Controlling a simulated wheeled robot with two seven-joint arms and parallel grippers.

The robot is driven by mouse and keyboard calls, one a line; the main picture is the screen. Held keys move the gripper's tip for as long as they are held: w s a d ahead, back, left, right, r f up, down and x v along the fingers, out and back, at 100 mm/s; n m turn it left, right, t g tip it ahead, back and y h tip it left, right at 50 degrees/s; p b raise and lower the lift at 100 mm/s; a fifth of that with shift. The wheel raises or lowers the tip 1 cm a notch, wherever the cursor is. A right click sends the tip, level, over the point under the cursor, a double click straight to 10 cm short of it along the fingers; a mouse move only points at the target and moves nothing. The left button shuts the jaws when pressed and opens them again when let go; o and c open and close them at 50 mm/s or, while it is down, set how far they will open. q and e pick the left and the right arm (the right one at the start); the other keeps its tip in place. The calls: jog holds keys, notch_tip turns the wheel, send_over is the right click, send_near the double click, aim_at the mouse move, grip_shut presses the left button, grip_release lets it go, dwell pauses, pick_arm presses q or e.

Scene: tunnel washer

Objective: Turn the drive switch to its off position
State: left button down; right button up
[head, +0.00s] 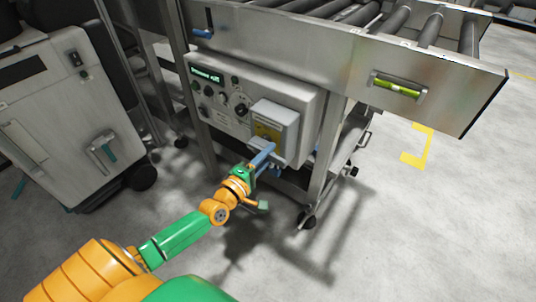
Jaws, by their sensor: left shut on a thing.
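The drive switch appears to be the grey box with a yellow plate (267,130), on the lower right of the control panel (228,100) under the conveyor. My left arm reaches up from the bottom left, and its gripper (266,160) is at the lower front of this box. It is shut on a part there, seemingly the switch's handle. The gripper and its blue parts cover most of that handle, so its angle cannot be read. My right gripper is not in view.
The panel also carries a lit green display (206,75) and several dark knobs. A roller conveyor (370,50) with a spirit level (397,87) overhangs it. A metal leg (327,150) stands close right of the box. A grey wheeled cabinet (70,120) stands left. The front floor is clear.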

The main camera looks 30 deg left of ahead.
pick_arm(q)
jog(key=c, duration=0.6)
grip_release()
jog(key=shift+c, duration=0.2)
jog(key=shift+s, duration=0.1)
jog(key=s, duration=0.7)
jog(key=shift+a+p, duration=0.3)
jog(key=shift+p, duration=0.15)
